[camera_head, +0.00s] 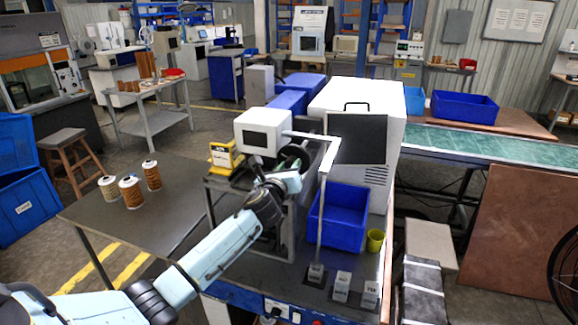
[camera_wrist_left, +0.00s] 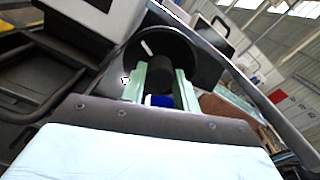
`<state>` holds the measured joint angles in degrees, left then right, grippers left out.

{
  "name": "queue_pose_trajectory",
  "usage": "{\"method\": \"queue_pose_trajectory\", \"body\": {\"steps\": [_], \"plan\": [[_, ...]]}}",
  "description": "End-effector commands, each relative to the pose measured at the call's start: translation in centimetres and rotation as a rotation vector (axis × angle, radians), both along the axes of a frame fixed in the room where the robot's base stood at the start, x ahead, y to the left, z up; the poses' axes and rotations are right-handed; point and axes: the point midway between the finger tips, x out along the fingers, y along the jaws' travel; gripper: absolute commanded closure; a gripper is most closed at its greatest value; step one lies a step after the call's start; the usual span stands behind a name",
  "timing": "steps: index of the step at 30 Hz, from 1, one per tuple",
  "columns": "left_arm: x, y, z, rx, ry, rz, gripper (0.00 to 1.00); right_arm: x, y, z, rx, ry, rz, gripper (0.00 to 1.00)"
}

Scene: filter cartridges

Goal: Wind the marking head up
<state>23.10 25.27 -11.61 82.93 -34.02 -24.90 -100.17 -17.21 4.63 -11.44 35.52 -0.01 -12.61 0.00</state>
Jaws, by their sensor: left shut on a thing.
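The marking head (camera_head: 262,132) is a white box with a dark front panel, raised above the machine bench, with a white arm reaching right from it. A dark round handwheel (camera_head: 297,152) sits just below and right of it, partly hidden by my left arm. My left gripper (camera_head: 291,168) is at this wheel. In the left wrist view, the pale green fingers of the left gripper (camera_wrist_left: 160,86) are shut on a dark knob (camera_wrist_left: 158,76). The black rim of the handwheel (camera_wrist_left: 207,66) curves around behind them. My right gripper is out of view.
A white cabinet (camera_head: 341,100) and a blue bin (camera_head: 345,212) stand right of the wheel. A thin white post (camera_head: 321,205) rises close by. Several filter cartridges (camera_head: 131,191) stand on the dark table (camera_head: 165,215) at left. A yellow device (camera_head: 223,157) sits left of the wheel.

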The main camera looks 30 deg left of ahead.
Motion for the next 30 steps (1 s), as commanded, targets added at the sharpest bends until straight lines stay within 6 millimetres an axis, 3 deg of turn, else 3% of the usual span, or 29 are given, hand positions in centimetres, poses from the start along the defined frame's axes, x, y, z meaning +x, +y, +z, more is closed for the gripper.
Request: {"method": "queue_pose_trajectory", "body": {"steps": [30], "plan": [[-0.02,0.05,-0.09,-0.943,-0.224,0.002,0.93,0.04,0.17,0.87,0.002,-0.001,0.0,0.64]]}}
